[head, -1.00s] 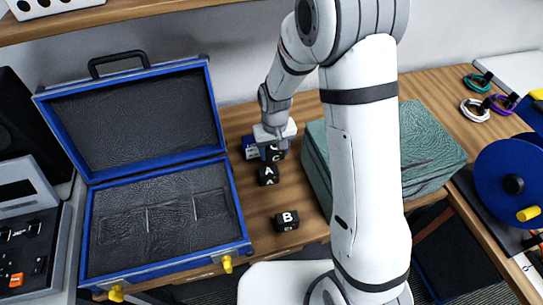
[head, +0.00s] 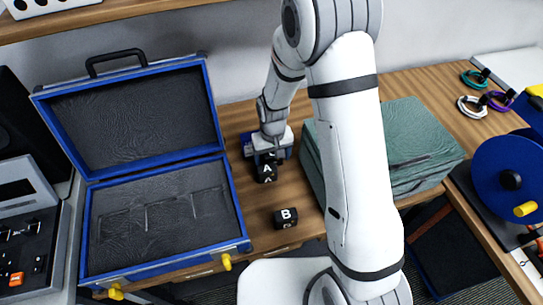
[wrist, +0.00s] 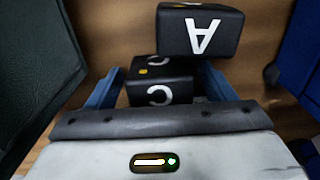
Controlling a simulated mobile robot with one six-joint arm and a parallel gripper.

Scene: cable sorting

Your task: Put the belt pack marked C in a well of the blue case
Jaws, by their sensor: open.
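The belt pack marked C (wrist: 160,84) is a small black block. In the head view my gripper (head: 270,153) points down and mostly hides C. The pack marked A (head: 266,173) is close in front of C; it also shows in the wrist view (wrist: 201,30). The blue case (head: 237,205) stands open at the left, its dark foam tray (head: 160,252) empty, with shallow wells along its middle.
The pack marked B (head: 286,218) lies nearer the table's front edge. A green textured case (head: 428,142) stands right of the packs. A small blue box (head: 246,146) is beside my gripper. Cable coils (head: 472,107) and a blue reel (head: 500,180) are at the far right.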

